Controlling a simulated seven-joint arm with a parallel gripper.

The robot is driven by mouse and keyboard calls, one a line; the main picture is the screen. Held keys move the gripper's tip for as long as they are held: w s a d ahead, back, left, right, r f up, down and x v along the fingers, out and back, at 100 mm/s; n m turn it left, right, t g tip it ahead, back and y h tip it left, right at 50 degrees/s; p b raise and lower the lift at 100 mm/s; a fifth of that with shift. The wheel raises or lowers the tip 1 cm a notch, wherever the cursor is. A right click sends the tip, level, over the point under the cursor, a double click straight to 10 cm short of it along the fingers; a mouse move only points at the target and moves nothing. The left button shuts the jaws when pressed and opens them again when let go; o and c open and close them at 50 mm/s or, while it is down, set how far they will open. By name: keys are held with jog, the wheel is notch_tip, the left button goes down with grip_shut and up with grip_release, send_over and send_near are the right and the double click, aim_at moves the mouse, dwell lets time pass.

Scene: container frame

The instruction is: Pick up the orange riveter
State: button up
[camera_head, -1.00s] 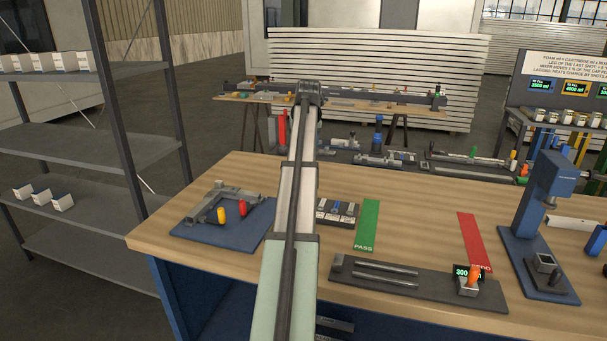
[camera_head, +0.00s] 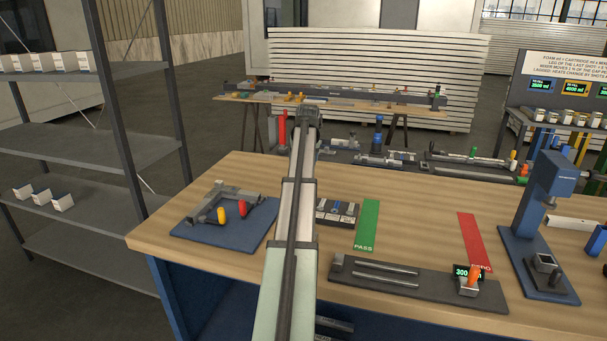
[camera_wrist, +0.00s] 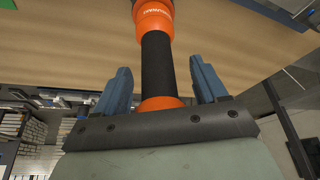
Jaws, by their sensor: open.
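The orange riveter (camera_wrist: 155,18) shows in the wrist view as an upright shape in the picture, with an orange body at the top, a black grip sleeve and an orange part below it. My gripper (camera_wrist: 159,72) is open. Its two blue fingers stand on either side of the black sleeve, with a visible gap on each side. The lower end of the riveter is hidden behind the dark gripper edge. In the head view my arm hides the gripper, and I cannot make out the riveter there.
The wooden workbench (camera_head: 420,215) holds a blue-based fixture (camera_head: 205,232), a green PASS strip (camera_head: 369,225), a red strip (camera_head: 473,240), a dark rail plate (camera_head: 420,285) and a blue press (camera_head: 548,195). A grey shelf (camera_head: 75,140) stands left.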

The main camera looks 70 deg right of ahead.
jog(key=shift+c, duration=0.2)
jog(key=shift+r, duration=0.1)
jog(key=c, duration=1)
notch_tip(320, 180, up, 10)
